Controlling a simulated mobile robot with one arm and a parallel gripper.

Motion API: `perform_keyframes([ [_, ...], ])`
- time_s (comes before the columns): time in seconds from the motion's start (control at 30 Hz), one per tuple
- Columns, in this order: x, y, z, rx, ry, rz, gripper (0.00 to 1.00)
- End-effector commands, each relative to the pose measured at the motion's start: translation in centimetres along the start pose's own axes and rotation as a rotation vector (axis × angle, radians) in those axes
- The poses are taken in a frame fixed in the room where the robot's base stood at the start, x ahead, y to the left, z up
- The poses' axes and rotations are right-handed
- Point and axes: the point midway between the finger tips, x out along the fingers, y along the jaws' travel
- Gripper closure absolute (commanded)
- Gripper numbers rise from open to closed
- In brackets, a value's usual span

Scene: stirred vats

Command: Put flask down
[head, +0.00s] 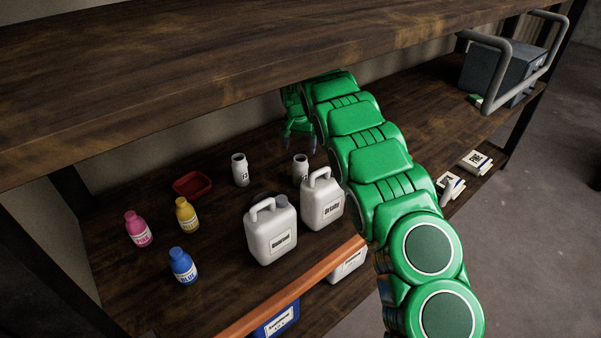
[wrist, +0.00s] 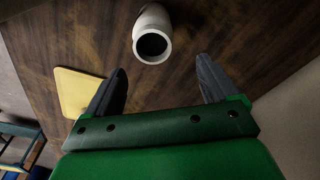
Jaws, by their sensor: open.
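Two small white flasks stand upright on the lower wooden shelf in the head view, one at the left (head: 240,172) and one at the right (head: 300,170) partly behind a jug. My gripper (head: 299,146) is near the back of this shelf, beyond the right flask. In the wrist view my gripper (wrist: 162,66) is open, with nothing between its fingers. A white flask (wrist: 152,18) with a dark round mouth stands just beyond the fingertips, apart from them. I cannot tell which of the two it is.
White jugs (head: 270,243) (head: 322,210) stand at the front. Pink (head: 138,230), yellow (head: 187,217) and blue (head: 182,267) bottles and a red tray (head: 192,184) are left. The upper shelf (head: 180,70) hangs overhead. A flat yellow thing (wrist: 78,90) lies left in the wrist view.

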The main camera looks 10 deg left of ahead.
Motion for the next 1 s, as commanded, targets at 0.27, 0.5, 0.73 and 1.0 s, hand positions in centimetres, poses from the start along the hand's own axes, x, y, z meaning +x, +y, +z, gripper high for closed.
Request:
perform_keyframes([
  [0.27, 1.4, -1.0, -1.1, 0.054, 0.209, -0.001, 0.13],
  [0.5, 2.3, -1.0, -1.4, 0.068, 0.358, -0.003, 0.13],
  [0.73, 3.0, -0.5, -0.8, 0.05, 0.487, -0.006, 0.13],
  [1.0, 3.2, 0.0, 1.2, 0.007, 0.593, -0.007, 0.13],
])
